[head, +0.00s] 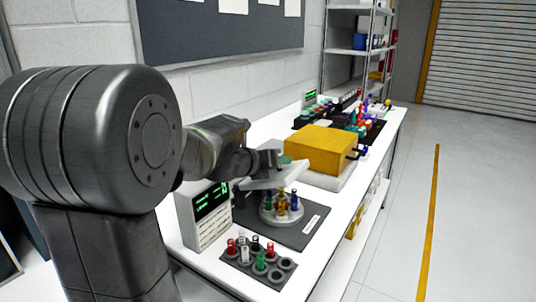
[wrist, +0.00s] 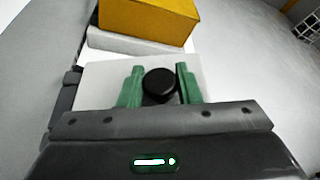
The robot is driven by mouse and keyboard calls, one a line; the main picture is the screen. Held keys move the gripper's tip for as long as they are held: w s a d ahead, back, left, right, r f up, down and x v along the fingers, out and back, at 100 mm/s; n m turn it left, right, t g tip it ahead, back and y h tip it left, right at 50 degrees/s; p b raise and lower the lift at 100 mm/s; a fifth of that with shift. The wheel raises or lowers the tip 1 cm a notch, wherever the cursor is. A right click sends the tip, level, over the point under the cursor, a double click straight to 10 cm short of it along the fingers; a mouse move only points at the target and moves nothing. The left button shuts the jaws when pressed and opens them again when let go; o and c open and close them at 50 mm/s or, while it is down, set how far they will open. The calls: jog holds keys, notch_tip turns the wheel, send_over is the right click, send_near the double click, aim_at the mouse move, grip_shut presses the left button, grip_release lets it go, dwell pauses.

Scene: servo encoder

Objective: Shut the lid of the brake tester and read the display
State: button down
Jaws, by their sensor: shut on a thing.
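My gripper (head: 284,162) is shut on a round black knob (wrist: 159,84) on a pale flat lid (head: 277,178). In the wrist view the green fingertips (wrist: 160,86) stand on both sides of the knob, and the lid (wrist: 101,78) spreads around them. The lid is raised above a round pale holder (head: 270,215) with several coloured cylinders on a dark base (head: 300,232). At its left stands a pale unit with a dark display (head: 211,201) showing green characters, too small to read. My arm hides part of the lid's hinge side.
A dark rack (head: 245,266) with several coloured cylinders lies at the front of the white bench. A yellow box (head: 320,148) on a pale base stands behind the lid; it also shows in the wrist view (wrist: 148,18). Clutter and a shelf unit (head: 350,48) are further back.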

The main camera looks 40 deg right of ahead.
aim_at(284, 174)
jog(key=s+f+m, duration=0.1)
jog(key=s+d+f+m+t+b, duration=0.1)
jog(key=f, duration=0.1)
jog(key=shift+f+y, duration=0.15)
jog(key=shift+y, duration=0.15)
jog(key=shift+s+f+m+t+b, duration=0.4)
jog(key=shift+f+m+t, duration=0.15)
jog(key=shift+f, duration=0.4)
jog(key=c, duration=1.1)
grip_release()
jog(key=shift+s+a+r, duration=0.1)
jog(key=shift+a+r, duration=0.2)
jog(key=p+v, duration=0.2)
jog(key=v, duration=0.9)
jog(key=shift+s+a+r+p, duration=0.15)
jog(key=shift+a+r+p, duration=0.05)
jog(key=shift+r+p, duration=0.15)
jog(key=shift+s+a+r, duration=0.1)
jog(key=shift+s+a, duration=0.15)
jog(key=shift+a, duration=0.35)
